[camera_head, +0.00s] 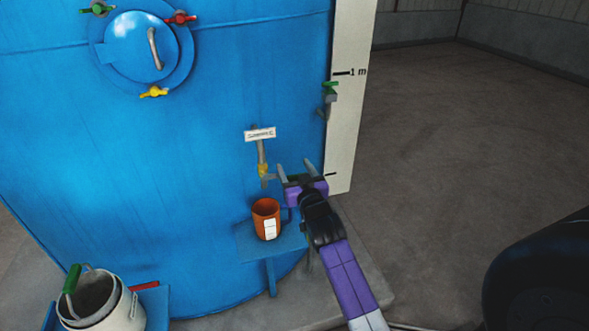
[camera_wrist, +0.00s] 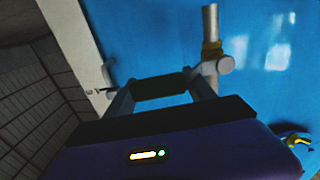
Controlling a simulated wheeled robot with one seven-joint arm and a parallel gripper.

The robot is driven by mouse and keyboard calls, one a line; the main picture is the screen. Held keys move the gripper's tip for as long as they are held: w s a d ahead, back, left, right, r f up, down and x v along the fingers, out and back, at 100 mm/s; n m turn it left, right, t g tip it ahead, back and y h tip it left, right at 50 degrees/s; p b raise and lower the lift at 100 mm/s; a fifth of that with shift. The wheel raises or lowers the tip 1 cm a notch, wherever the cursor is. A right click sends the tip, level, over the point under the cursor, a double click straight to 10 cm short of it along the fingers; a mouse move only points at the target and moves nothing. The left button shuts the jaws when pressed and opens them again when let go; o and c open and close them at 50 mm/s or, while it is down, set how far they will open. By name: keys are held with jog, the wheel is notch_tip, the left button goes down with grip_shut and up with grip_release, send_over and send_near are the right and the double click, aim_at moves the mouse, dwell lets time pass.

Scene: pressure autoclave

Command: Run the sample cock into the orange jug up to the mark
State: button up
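The sample cock (camera_head: 262,170) is a thin grey pipe with a yellow collar on the blue vessel, under a white label plate. In the wrist view the cock (camera_wrist: 212,50) has a dark green handle (camera_wrist: 160,86) reaching left. My gripper (camera_head: 297,170) is at the cock's right, its fingers spread wide. The green handle lies between the fingers; whether either touches it is unclear. The orange jug (camera_head: 260,212) stands upright below the cock, with a white label on its front. No flow is visible, and the level inside the jug cannot be made out.
The jug stands on a small blue shelf (camera_head: 246,243). A grey bucket (camera_head: 128,312) with a green grip is at lower left. A round hatch (camera_head: 135,55) with coloured knobs is above. A white board (camera_head: 350,120) marked 1 m stands at right, with open floor beyond.

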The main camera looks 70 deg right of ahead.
jog(key=shift+a, duration=0.1)
jog(key=b+v, duration=0.1)
jog(key=v, duration=0.6)
jog(key=shift+s+a+b, duration=0.2)
jog(key=shift+s+b, duration=0.1)
jog(key=shift+b, duration=0.05)
dwell(0.4)
